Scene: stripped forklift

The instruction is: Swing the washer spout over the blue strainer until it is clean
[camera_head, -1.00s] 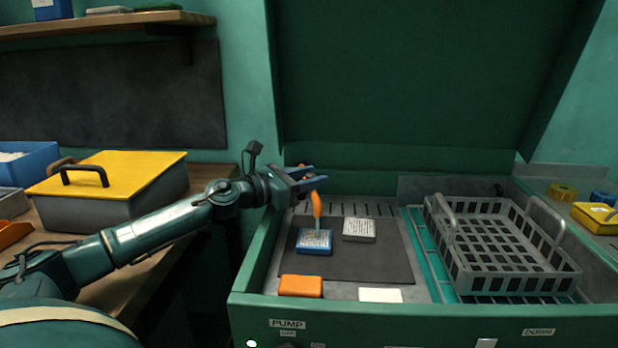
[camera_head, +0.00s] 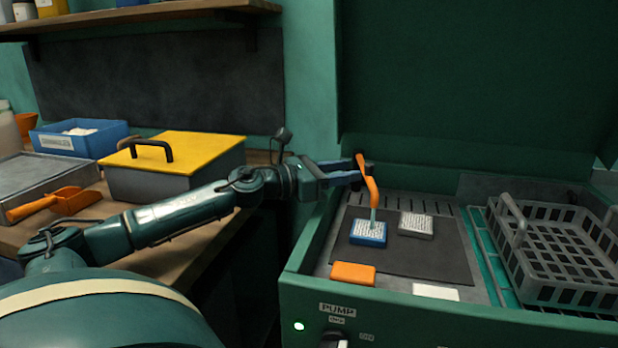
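The blue strainer (camera_head: 368,240) lies on the dark mat in the washer basin, its pale face marked with dark specks. The orange washer spout (camera_head: 371,190) stands over it, and a thin pale-blue stream runs from its tip onto the strainer. My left gripper (camera_head: 357,170) reaches in from the left, its fingers closed about the upper part of the spout; the exact contact is small and partly hidden. My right gripper is out of view.
A grey-framed strainer (camera_head: 416,226), an orange block (camera_head: 353,273) and a white block (camera_head: 436,291) lie in the basin. A grey basket (camera_head: 555,250) stands at right. A yellow-lidded box (camera_head: 190,150) is on the left bench. The PUMP panel (camera_head: 337,309) shows a lit lamp.

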